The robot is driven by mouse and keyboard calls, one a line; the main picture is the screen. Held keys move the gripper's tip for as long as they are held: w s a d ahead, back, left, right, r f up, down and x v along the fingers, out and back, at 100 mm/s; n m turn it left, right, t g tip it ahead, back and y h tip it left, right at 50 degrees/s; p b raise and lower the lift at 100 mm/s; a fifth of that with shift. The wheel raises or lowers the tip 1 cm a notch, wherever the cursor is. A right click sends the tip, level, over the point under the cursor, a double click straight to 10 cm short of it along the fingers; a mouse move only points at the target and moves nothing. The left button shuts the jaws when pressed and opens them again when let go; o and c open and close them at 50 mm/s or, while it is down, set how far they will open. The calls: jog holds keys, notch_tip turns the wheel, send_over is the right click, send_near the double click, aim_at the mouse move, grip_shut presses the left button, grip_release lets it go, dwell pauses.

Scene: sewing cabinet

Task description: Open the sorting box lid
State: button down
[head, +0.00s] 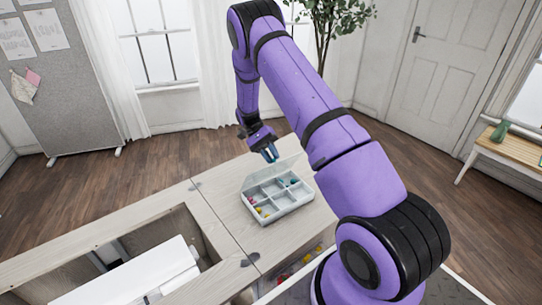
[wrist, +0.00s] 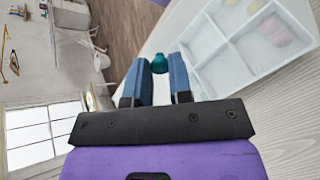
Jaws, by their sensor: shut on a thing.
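The sorting box (head: 283,213) is a pale tray with several compartments on the cabinet top. Its clear lid (head: 285,167) stands raised and tilted along the far side, faint against the floor. My gripper (head: 270,153) is at the lid's upper edge, above the box's far side. In the wrist view, a teal knob (wrist: 159,62) sits between the tips of my blue fingers, which are shut on it; it seems to belong to the lid. The open compartments of the box (wrist: 228,65) lie to the right there. Where the knob joins the lid is hidden.
Small pink and yellow pieces (wrist: 278,32) lie in the box. The cabinet top (head: 226,205) is clear around it. An open well with a white machine (head: 135,275) is at left. A wooden side table (head: 515,150) stands far right.

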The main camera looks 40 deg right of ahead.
dwell(0.4)
jog(key=c, duration=1)
grip_release()
jog(key=shift+c, duration=0.2)
jog(key=v, duration=1)
jog(key=shift+w+r, duration=0.2)
jog(key=shift+w, duration=0.15)
jog(key=shift+c, duration=0.3)
